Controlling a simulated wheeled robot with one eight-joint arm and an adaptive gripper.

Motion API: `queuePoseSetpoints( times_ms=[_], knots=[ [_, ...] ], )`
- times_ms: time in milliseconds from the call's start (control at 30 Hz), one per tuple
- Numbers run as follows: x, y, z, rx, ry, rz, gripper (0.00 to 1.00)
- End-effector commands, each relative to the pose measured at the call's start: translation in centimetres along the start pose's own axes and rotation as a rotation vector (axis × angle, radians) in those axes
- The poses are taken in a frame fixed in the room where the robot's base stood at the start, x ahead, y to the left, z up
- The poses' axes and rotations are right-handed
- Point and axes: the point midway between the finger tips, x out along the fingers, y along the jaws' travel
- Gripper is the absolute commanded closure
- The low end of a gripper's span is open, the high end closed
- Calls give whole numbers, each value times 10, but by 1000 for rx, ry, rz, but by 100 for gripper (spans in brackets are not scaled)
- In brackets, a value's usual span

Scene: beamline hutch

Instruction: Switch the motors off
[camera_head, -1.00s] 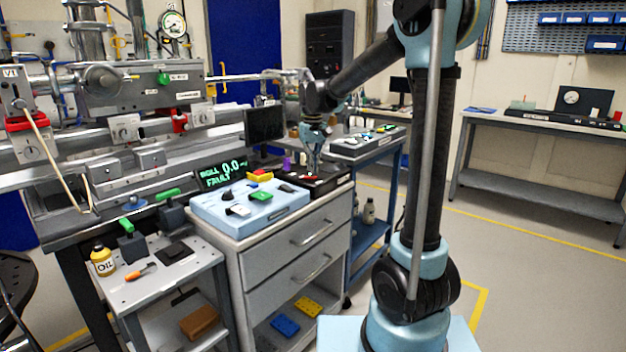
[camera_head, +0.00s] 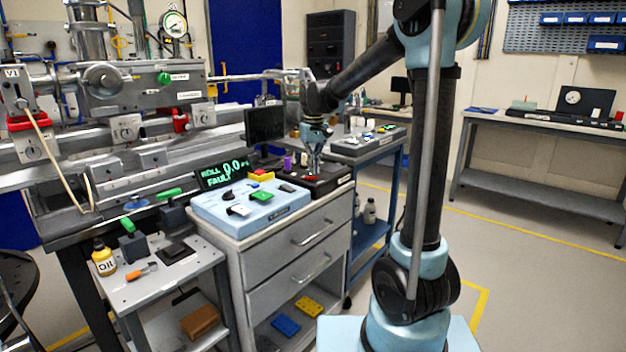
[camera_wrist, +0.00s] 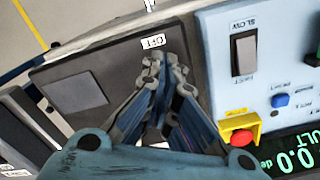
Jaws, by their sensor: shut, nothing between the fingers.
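A dark box (camera_head: 325,184) with a small red part (camera_head: 312,178) on it stands on the cabinet, right of a light-blue control panel (camera_head: 237,215). In the wrist view the dark box (camera_wrist: 110,70) carries a small white label (camera_wrist: 152,41), seemingly reading OFF, and a grey plate. My gripper (camera_head: 314,172) points down over the dark box, its fingers shut and empty. In the wrist view my gripper (camera_wrist: 158,125) hides the middle of the box, so a switch there and any contact cannot be made out.
The panel bears a rocker switch (camera_wrist: 243,53), a blue button (camera_wrist: 280,100) and a red button on a yellow base (camera_wrist: 240,137). A display (camera_head: 222,174) behind it reads FAULT and 0.0. A monitor (camera_head: 265,124) stands behind. The floor to the right is clear.

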Motion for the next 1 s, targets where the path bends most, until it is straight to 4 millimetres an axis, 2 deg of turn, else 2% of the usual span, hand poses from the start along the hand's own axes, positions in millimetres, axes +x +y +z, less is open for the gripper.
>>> queuePoseSetpoints(
  times_ms=[1000],
  knots=[
    [7, 0, 0, 0, 0, 0, 100]
  ],
)
